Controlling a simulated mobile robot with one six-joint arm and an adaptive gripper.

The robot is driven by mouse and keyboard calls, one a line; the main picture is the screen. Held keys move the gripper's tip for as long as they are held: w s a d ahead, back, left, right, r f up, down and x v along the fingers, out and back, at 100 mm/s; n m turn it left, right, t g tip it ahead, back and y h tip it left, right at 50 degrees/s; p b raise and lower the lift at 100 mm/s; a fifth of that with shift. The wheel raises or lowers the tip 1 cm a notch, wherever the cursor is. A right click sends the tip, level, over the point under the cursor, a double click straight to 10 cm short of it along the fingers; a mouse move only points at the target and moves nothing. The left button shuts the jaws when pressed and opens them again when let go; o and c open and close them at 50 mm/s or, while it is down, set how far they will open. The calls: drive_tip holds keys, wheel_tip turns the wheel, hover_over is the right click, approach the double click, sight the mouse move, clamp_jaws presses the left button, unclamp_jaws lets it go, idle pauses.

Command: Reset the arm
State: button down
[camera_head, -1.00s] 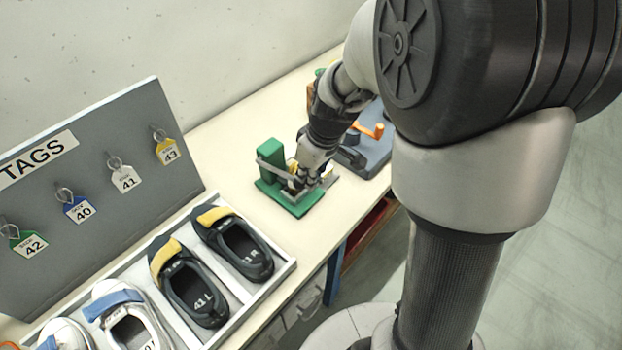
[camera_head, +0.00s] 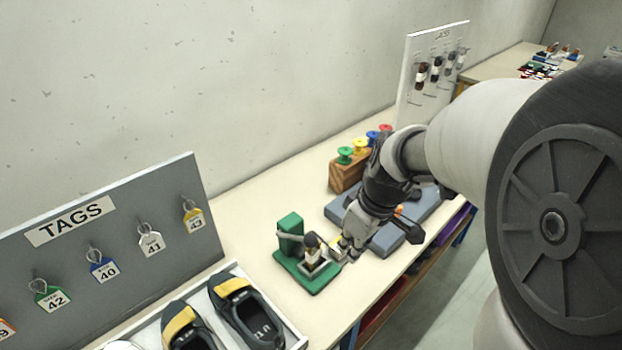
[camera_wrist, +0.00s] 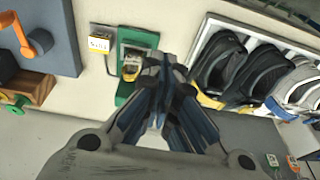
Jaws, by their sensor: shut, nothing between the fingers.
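My gripper (camera_head: 347,252) is at the end of my arm, low over the table just right of a green press-like fixture (camera_head: 308,272). It holds nothing. In the wrist view its fingers (camera_wrist: 162,65) meet at the tips, in front of the green fixture (camera_wrist: 139,38). The fixture has a green upright post, a grey lever and a dark-topped piece on its base. Whether the fingertips touch the fixture or the table cannot be told.
A blue-grey board (camera_head: 390,238) with an orange handle lies right of my gripper. A wooden rack (camera_head: 347,174) of coloured spools stands behind. A shoe tray (camera_head: 293,333) and a grey tag board (camera_head: 150,255) are at left. A small yellow-white labelled box (camera_wrist: 101,40) lies beside the fixture.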

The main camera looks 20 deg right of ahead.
drive_tip(key=s+a+r+m+t, duration=0.1)
drive_tip(key=s+r, duration=0.3)
drive_tip(key=s, duration=0.4)
drive_tip(key=s+a+r+m+t+h, duration=0.1)
drive_tip(key=s+a+r+m, duration=0.3)
drive_tip(key=s, duration=0.4)
drive_tip(key=shift+a+m+h, duration=0.3)
drive_tip(key=shift+a, duration=0.05)
